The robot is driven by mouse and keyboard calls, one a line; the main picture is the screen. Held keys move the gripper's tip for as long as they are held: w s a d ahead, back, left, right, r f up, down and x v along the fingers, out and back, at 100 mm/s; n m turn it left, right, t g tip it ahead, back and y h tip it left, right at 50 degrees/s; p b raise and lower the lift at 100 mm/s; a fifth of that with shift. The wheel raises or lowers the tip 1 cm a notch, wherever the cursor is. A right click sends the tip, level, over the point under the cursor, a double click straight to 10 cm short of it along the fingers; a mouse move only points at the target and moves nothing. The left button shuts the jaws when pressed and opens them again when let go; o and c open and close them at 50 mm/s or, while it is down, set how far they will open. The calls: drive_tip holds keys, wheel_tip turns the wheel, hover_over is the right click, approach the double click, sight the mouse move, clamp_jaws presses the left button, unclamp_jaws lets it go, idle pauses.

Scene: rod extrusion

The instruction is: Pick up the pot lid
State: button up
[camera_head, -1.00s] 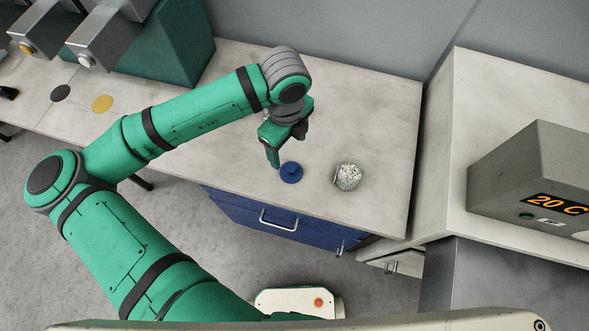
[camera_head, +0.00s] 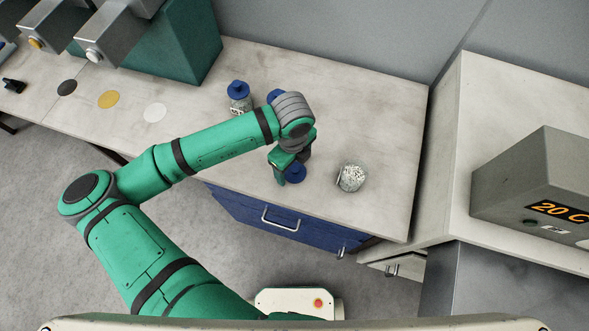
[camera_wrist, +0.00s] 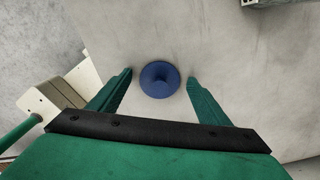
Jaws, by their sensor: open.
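The blue round pot lid (camera_head: 295,173) lies on the worktop near its front edge; the wrist view shows it as a blue disc with a central knob (camera_wrist: 159,79). My gripper (camera_head: 288,178) is above and around it in the head view, partly covering it. In the wrist view my open gripper's two fingers (camera_wrist: 160,79) stand to the left and right of the lid, with gaps on both sides. A glass pot with pale speckled contents (camera_head: 351,177) stands open to the right of the lid.
Another jar with a blue lid (camera_head: 238,97) stands behind my arm, with a second blue lid (camera_head: 275,96) partly hidden beside it. A grey box with a "20 C" display (camera_head: 545,195) stands on the right counter. The worktop around the lid is mostly clear.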

drive_tip(key=shift+f, duration=0.1)
drive_tip(key=shift+c, duration=0.3)
drive_tip(key=c, duration=1.1)
drive_tip(key=shift+o, duration=0.2)
